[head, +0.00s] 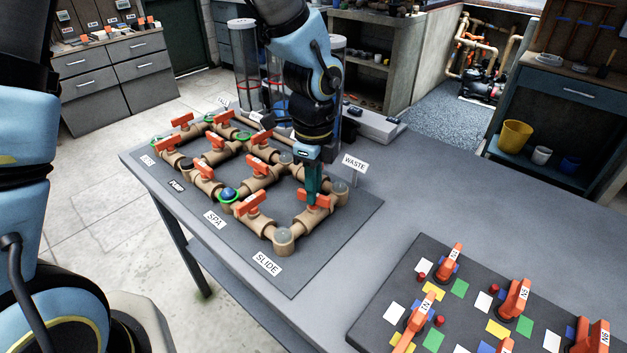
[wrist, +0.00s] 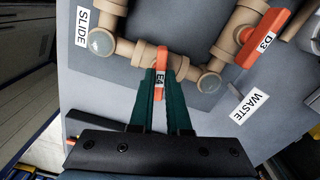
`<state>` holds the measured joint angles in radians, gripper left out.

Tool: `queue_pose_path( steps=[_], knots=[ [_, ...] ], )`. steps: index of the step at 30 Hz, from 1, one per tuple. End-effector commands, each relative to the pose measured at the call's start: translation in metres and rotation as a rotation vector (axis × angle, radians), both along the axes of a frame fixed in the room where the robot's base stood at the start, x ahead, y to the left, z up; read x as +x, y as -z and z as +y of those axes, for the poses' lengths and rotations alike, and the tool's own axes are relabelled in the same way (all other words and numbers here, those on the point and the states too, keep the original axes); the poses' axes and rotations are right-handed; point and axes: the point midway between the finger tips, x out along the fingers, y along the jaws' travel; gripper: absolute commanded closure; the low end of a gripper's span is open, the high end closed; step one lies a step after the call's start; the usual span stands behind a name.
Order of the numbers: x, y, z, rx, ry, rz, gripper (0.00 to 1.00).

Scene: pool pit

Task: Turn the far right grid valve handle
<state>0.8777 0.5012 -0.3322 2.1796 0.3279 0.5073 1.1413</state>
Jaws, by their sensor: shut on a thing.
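The valve handle labelled E4 (wrist: 160,62) is an orange bar on the tan pipe grid, between the SLIDE and WASTE signs. In the head view this orange handle (head: 322,202) is at the right side of the grid. My gripper (wrist: 160,78) is shut on it, with one green finger on each side of the bar. The handle stands roughly across its pipe in the wrist view. In the head view my gripper (head: 312,190) points down from above and hides part of the handle.
Handle D3 (wrist: 264,38) is close by, up and right in the wrist view. The WASTE sign (head: 355,162) stands behind the grid. A second board (head: 395,285) with orange levers lies at front right. Bare grey table lies between.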

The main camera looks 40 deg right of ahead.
Motion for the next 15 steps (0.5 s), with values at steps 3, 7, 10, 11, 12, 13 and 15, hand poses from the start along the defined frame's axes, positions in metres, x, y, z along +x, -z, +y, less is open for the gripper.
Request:
queue_pose_path(
  steps=[3, 7, 10, 11, 12, 13, 15],
  knots=[
    [0.0001, -0.0034, -0.0006, -0.003, 0.086, 0.001, 1.0],
    [-0.0004, -0.0027, -0.0006, -0.002, 0.168, 0.001, 1.0],
    [0.0, -0.0024, -0.0004, -0.001, 0.215, 0.0, 1.0],
    [-0.0001, -0.0022, -0.0005, -0.001, 0.228, 0.0, 1.0],
    [-0.0001, -0.002, -0.0006, -0.001, 0.243, 0.0, 1.0],
    [-0.0002, -0.0018, -0.0007, -0.002, 0.252, 0.0, 1.0],
    [-0.0004, -0.0014, -0.0008, -0.002, 0.271, 0.0, 1.0]
  ],
)
